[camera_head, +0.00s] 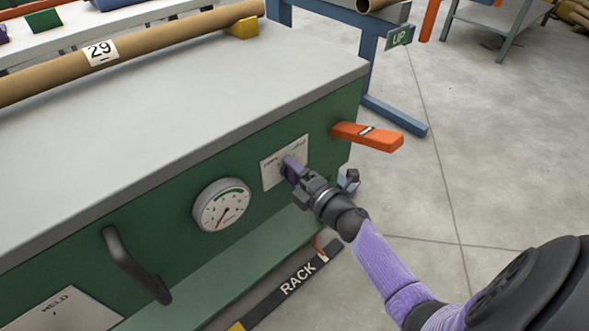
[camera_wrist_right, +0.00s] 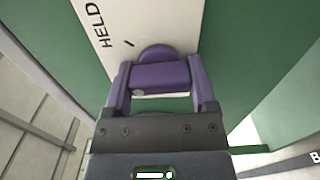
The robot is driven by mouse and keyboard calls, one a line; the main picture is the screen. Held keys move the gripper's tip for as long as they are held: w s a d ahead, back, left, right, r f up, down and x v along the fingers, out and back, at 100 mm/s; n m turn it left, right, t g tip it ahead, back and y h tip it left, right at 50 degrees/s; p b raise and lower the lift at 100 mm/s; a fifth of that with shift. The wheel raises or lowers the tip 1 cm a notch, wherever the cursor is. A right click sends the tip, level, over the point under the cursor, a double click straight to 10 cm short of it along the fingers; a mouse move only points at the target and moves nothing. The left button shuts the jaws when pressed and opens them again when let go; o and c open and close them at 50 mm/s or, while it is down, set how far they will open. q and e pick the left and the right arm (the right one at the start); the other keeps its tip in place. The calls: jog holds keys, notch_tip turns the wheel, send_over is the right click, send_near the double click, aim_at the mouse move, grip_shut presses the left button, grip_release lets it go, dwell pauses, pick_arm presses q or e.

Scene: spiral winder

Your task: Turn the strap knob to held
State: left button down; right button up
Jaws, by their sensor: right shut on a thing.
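The strap knob is purple and sits on a white label plate (camera_head: 270,174) on the green front of the machine. In the wrist view the knob (camera_wrist_right: 160,75) lies between the two fingers of my right gripper (camera_wrist_right: 160,85), which is shut on it. The word HELD and a short tick show on the plate (camera_wrist_right: 118,20) beside the knob. I cannot tell exactly where the knob points. In the head view my right gripper (camera_head: 296,172) reaches the plate from the lower right and hides part of the knob. My left gripper is not in view.
A round gauge (camera_head: 222,205) and a black handle (camera_head: 135,265) are left of the knob. An orange lever (camera_head: 367,136) sticks out to its upper right. Another plate marked HELD (camera_head: 60,312) is at lower left.

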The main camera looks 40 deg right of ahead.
jog(key=m+p, duration=0.1)
jog(key=m, duration=0.2)
jog(key=shift+r+m, duration=0.1)
jog(key=shift+m, duration=0.3)
jog(key=m+p, duration=0.1)
jog(key=m, duration=0.2)
jog(key=shift+m+p, duration=0.3)
jog(key=shift+m, duration=0.8)
jog(key=o, duration=1.1)
jog(key=shift+o, duration=0.3)
jog(key=shift+s, duration=0.1)
